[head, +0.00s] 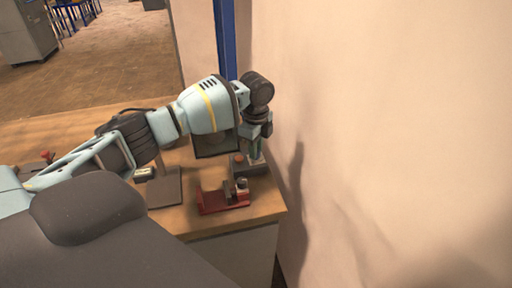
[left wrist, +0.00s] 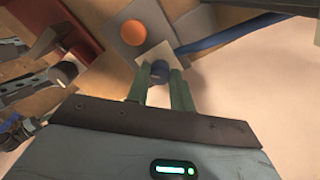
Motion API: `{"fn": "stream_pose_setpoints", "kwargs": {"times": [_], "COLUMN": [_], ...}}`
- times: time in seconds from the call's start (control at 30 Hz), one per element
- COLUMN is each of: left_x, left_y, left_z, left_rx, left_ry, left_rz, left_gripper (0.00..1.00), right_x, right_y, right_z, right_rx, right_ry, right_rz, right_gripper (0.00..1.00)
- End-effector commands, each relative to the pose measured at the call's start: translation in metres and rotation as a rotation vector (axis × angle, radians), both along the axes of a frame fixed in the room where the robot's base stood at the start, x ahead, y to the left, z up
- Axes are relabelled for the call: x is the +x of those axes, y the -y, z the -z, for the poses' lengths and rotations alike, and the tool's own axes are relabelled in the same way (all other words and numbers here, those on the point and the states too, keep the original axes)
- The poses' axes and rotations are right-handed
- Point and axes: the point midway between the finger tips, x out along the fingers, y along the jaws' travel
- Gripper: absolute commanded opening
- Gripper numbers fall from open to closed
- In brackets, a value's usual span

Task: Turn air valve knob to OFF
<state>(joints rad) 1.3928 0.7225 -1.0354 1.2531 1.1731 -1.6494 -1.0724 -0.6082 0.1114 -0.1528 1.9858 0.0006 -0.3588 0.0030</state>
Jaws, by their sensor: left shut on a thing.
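In the left wrist view a dark blue knob (left wrist: 160,71) sits between the two fingertips of my left gripper (left wrist: 161,80), which is shut on it. A pale plate (left wrist: 155,52) lies right behind the knob. In the head view my left gripper (head: 256,152) points down over the table's far right corner, by the wall. There it is above a small grey block (head: 246,168). The knob is hidden by the gripper in that view. I cannot read any OFF marking or the knob's angle. My right gripper is not in view.
A red bracket-like device (head: 211,202) stands on the wooden table (head: 192,222) just in front of the gripper. An orange round part (left wrist: 142,33) is close to the knob. The wall (head: 390,130) is close on the right.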

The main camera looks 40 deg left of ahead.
Motion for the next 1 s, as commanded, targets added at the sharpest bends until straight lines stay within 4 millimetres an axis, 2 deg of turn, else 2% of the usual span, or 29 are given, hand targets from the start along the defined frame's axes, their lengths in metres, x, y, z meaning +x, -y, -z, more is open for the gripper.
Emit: {"fn": "stream_pose_setpoints", "kwargs": {"times": [0.37,0.8,1.0], "left_x": [0.000,0.000,-0.001], "left_y": [0.001,0.001,0.002], "left_z": [-0.003,-0.004,-0.002], "left_rx": [-0.002,-0.004,-0.005], "left_ry": [0.001,0.003,0.000], "left_rz": [-0.088,-0.462,-0.651], "left_gripper": [0.00,0.00,0.00], "right_x": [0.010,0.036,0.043], "right_y": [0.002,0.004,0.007], "right_z": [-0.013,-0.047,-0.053], "right_rx": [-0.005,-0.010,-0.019], "right_ry": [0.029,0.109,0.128], "right_rz": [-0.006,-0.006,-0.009], "right_gripper": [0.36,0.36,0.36]}}
